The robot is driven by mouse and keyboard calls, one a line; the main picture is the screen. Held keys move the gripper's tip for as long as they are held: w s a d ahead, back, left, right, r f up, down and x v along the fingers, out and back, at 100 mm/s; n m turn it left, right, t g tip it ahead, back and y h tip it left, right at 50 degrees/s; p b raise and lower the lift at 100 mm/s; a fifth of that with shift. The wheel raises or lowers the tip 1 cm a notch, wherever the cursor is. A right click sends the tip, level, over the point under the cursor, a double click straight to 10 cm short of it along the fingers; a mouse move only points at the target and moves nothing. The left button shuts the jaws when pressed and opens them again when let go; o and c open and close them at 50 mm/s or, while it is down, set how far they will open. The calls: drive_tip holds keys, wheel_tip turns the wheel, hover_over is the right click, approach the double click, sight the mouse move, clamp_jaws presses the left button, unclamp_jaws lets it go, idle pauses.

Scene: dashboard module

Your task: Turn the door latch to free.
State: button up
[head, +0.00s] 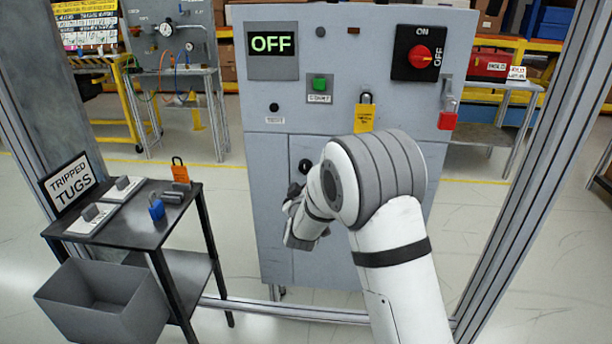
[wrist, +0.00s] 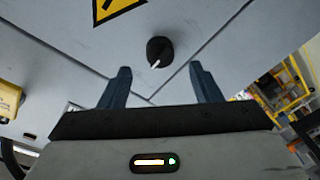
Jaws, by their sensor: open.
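The door latch (wrist: 159,52) is a round black knob with a white pointer line on the grey cabinet door. In the wrist view its pointer aims down and slightly left. It also shows in the head view (head: 305,166), just above my gripper. My gripper (wrist: 160,75) is open and empty, its two dark fingers pointing toward the door. The knob lies beyond the fingertips, roughly between them in the picture, and I see no contact. In the head view my own arm hides part of the door and of my gripper.
The grey cabinet (head: 270,205) has an OFF display (head: 272,43), a green button (head: 319,84), a red rotary switch (head: 420,56) and a yellow tag (head: 364,118). A black side table (head: 130,238) with padlocks stands left, with a grey bin (head: 105,305) below. Metal posts flank the cabinet.

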sight(306, 170)
drive_tip(key=w, duration=0.5)
drive_tip(key=shift+w+a, duration=0.1)
drive_tip(key=shift+w, duration=0.3)
drive_tip(key=shift+c, duration=0.5)
drive_tip(key=c, duration=0.9)
